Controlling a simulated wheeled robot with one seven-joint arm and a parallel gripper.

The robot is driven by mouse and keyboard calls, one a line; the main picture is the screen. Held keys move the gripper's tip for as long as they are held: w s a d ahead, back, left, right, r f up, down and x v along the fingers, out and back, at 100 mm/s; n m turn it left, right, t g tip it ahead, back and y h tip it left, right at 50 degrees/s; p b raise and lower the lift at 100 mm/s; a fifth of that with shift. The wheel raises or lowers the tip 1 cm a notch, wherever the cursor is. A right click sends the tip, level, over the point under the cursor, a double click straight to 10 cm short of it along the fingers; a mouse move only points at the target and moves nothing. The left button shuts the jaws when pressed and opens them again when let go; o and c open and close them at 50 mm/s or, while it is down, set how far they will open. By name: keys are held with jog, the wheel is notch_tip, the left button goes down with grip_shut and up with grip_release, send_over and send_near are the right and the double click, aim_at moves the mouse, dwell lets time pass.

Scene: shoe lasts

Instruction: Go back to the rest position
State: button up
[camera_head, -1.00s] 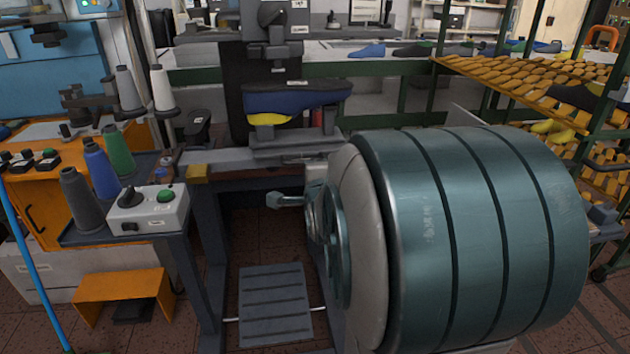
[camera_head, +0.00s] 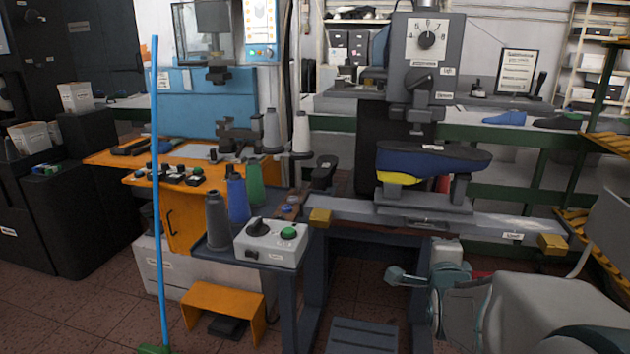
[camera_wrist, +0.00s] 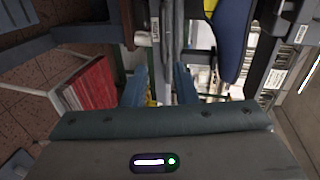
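My gripper (camera_wrist: 161,82) shows in the wrist view with two blue-grey fingers apart and nothing clearly held between them.
A control box (camera_head: 270,243) with a green button and several thread cones stand left of the press. An orange bench (camera_head: 165,215) and blue pole (camera_head: 158,200) are further left. In the wrist view, a white-framed holder has red contents (camera_wrist: 93,84).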

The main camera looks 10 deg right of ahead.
jog(key=s+a+r+n+g+y+p, duration=0.2)
jog(key=s+a+n+g+p, duration=0.3)
jog(key=s+a+n, duration=0.3)
jog(key=s+a+r+n+g+y+p, duration=0.3)
jog(key=s+a+n+g+p, duration=0.3)
jog(key=n, duration=0.7)
jog(key=s+a+r+p, duration=0.1)
jog(key=s+a+p, duration=0.1)
jog(key=s, duration=0.1)
jog(key=shift+a, duration=0.1)
dwell(1.4)
